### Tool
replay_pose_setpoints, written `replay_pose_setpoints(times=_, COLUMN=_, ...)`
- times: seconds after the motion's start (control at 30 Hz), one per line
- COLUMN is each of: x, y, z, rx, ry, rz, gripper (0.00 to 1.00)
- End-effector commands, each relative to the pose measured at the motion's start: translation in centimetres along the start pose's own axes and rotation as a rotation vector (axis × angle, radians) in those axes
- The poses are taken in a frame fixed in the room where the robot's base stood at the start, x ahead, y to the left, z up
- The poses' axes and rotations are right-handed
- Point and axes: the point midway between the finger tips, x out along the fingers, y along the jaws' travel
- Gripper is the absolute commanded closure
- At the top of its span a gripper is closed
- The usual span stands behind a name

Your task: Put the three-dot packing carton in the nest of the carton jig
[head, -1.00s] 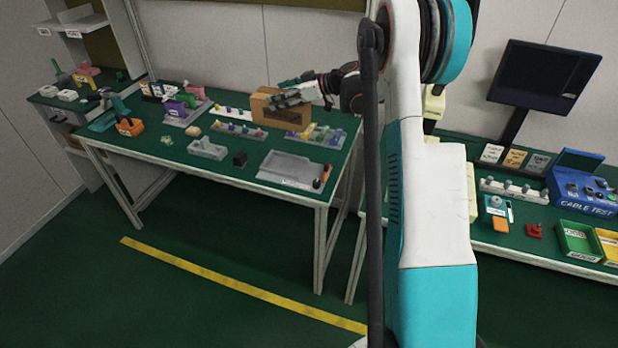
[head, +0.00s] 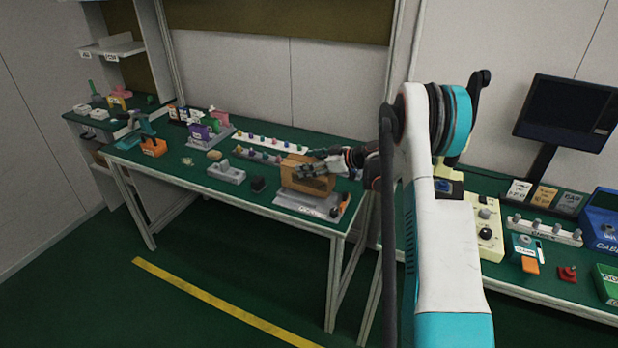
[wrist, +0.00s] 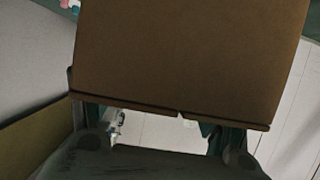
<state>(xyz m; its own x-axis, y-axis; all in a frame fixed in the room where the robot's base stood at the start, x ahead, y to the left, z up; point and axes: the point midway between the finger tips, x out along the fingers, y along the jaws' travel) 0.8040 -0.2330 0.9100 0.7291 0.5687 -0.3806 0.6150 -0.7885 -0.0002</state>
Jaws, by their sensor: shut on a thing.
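The brown packing carton (head: 310,187) is held by my gripper (head: 306,171), which is shut on it. It also fills the upper part of the wrist view (wrist: 190,55). Its dots cannot be made out. In the head view the carton is over a grey tray-like fixture (head: 284,198) with a white label at the front right of the green bench. This fixture looks like the carton jig, but the label is too small to read. The carton hides most of it, including any nest. I cannot tell whether carton and fixture touch.
An orange-handled tool (head: 341,204) lies at the fixture's right end. A second bench with a monitor (head: 567,112) is at right.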

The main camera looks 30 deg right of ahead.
Motion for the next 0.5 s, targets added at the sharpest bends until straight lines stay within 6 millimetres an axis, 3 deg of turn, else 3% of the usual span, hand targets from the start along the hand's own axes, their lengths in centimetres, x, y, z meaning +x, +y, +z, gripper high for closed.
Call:
replay_pose_setpoints(times=0.33, x=1.6, y=0.0, z=3.8, rx=0.0, ry=0.0, rz=0.0, gripper=0.68)
replay_pose_setpoints(times=0.5, x=1.6, y=0.0, z=4.0, rx=0.0, ry=0.0, rz=0.0, gripper=0.68)
